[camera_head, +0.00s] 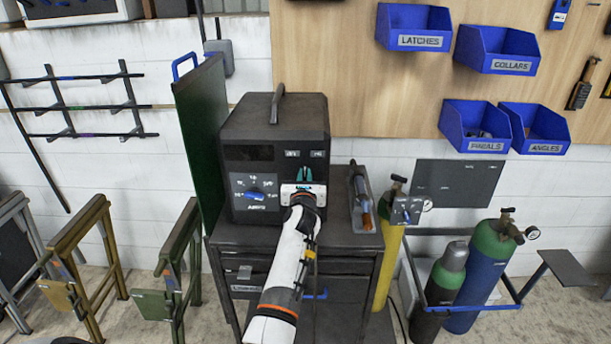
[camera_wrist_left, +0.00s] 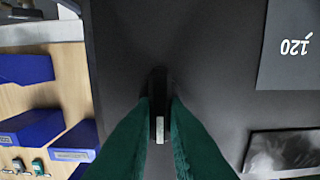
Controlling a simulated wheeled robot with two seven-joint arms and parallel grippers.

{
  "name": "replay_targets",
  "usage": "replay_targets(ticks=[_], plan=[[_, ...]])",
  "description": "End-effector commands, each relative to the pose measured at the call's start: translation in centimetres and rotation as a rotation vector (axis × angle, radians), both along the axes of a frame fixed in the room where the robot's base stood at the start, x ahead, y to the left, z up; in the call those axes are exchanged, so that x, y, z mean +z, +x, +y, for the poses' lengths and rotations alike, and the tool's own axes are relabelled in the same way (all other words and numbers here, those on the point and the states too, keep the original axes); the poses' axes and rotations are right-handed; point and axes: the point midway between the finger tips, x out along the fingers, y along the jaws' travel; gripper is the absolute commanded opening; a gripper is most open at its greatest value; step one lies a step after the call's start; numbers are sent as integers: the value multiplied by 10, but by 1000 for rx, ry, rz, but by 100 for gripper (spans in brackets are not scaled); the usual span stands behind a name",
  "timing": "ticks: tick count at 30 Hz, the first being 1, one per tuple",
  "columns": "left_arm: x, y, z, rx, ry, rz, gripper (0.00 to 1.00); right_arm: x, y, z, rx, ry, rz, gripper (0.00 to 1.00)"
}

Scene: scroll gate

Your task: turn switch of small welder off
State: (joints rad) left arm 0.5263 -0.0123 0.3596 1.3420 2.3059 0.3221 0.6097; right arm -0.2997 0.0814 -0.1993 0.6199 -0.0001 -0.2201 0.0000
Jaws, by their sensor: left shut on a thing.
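The small welder (camera_head: 268,118) is a dark grey box with a top handle, standing on a cart. Its front has a blue dial (camera_head: 256,194) on the left half. My left gripper (camera_head: 304,175) is at the right half of the front panel, with green fingers reaching to it. In the left wrist view, the green fingers (camera_wrist_left: 160,108) are shut on the small black switch (camera_wrist_left: 158,84), one on each side. A pale strip shows between the fingers. The hand hides the switch in the head view, and I cannot tell its setting. My right gripper is not in view.
The dark cart (camera_head: 347,240) carries the welder and a torch-like tool (camera_head: 361,200) at its right. A green panel (camera_head: 203,140) stands close on the left. Gas cylinders (camera_head: 480,275) stand at the right. Blue bins (camera_head: 414,27) hang on the wall board.

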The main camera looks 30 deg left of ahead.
Motion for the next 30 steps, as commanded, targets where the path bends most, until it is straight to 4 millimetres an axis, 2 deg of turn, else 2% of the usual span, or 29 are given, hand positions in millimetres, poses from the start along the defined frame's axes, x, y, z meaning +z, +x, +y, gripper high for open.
replay_targets(ticks=[15,30], plan=[[0,-2,3,-1,-400,-247,0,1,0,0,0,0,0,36],[-1,-3,5,-1,-597,-369,0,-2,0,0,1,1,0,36]])
